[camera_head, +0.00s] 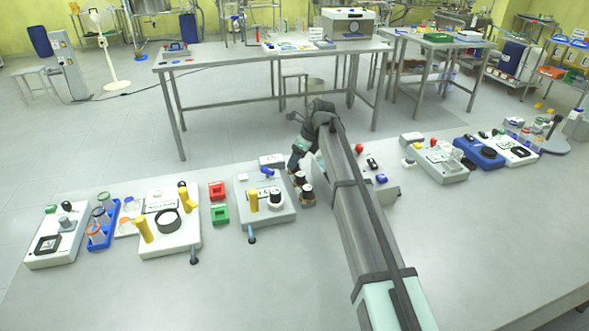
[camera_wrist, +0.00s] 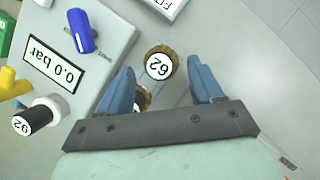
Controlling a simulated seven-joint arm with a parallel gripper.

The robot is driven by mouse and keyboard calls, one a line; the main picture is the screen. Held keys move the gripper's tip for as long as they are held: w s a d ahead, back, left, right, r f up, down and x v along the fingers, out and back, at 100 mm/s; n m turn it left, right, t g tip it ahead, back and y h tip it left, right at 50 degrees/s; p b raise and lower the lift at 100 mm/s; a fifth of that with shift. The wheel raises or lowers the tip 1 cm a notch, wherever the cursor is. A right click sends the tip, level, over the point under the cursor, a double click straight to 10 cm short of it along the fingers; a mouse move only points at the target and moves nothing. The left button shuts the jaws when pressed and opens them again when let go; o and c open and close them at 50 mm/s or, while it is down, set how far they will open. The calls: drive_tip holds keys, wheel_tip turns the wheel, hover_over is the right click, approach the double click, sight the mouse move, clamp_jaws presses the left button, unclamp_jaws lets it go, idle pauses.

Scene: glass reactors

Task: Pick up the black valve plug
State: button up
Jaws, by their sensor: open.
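A brown-sided cylinder with a white top marked 62 (camera_wrist: 159,66) stands beside the panel, ahead of and between my fingertips. A second brown cylinder (camera_wrist: 143,98) is partly hidden by the left finger. My gripper (camera_wrist: 160,85) is open and empty; in the head view it (camera_head: 294,162) is above the cylinders. Which piece is the valve plug is unclear.
The panel (camera_wrist: 112,40) carries a blue valve handle (camera_wrist: 80,30) and a yellow handle (camera_wrist: 12,84). In the head view, red and green blocks (camera_head: 218,202) lie left of it. More panels (camera_head: 170,225) stand further left and right. The front of the table (camera_head: 250,290) is clear.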

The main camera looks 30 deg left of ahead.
drive_tip(key=x, duration=0.3)
drive_tip(key=shift+a+f, duration=0.1)
drive_tip(key=shift+c, duration=0.2)
drive_tip(key=c, duration=0.8)
drive_tip(key=r, duration=0.9)
drive_tip(key=shift+w+d+r, duration=0.25)
drive_tip(key=shift+d+r, duration=0.05)
drive_tip(key=shift+r, duration=0.1)
drive_tip(key=shift+w+d+f, duration=0.3)
drive_tip(key=shift+w+d, duration=0.35)
drive_tip(key=shift+d, duration=1.3)
drive_tip(key=shift+w+d+f, duration=0.3)
drive_tip(key=shift+w+d, duration=0.4)
drive_tip(key=shift+d, duration=1.3)
drive_tip(key=shift+w+d+f, duration=0.3)
drive_tip(key=shift+w+d, duration=0.35)
drive_tip(key=shift+d, duration=1.3)
